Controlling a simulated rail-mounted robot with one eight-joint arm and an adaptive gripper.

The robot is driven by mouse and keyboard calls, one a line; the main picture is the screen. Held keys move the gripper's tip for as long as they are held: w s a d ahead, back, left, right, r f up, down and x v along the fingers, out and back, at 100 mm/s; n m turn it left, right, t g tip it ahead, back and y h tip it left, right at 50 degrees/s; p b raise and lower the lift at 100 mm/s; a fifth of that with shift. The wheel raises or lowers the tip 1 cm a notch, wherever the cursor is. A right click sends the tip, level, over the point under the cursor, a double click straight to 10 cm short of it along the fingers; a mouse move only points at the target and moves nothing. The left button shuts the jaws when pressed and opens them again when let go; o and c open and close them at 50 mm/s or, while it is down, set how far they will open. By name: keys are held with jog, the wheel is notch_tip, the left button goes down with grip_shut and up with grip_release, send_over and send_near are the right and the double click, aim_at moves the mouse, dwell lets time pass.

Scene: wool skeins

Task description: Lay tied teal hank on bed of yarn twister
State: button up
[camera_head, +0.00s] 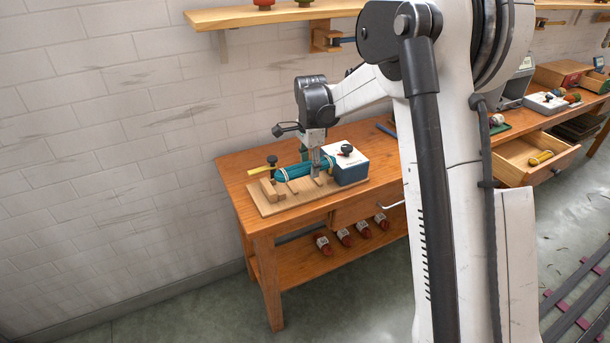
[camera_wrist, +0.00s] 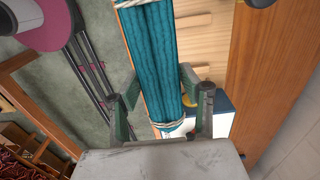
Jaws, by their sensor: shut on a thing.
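The teal hank (camera_head: 296,173) is a thick bundle with cream ties near its ends. In the wrist view the hank (camera_wrist: 158,50) runs lengthwise between my fingers. My gripper (camera_head: 316,170) points down and is shut on the hank, nearer its right end in the head view; it also shows in the wrist view (camera_wrist: 160,88). The yarn twister is a wooden board (camera_head: 262,207) with light wooden blocks, a black knob at left and a blue-and-white box (camera_head: 352,169) at right. The hank is over its bed, between knob and box; I cannot tell whether they touch.
The twister stands on a wooden workbench (camera_head: 232,177) against a white brick wall. Several red-brown skeins (camera_head: 344,237) lie on the shelf below. A wall shelf (camera_head: 270,15) hangs above.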

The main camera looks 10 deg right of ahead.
send_over(305, 183)
notch_tip(305, 183, down, 3)
jog(key=shift+f, duration=2)
jog(key=shift+f, duration=0.15)
jog(key=o, duration=1.1)
jog(key=shift+o, duration=0.2)
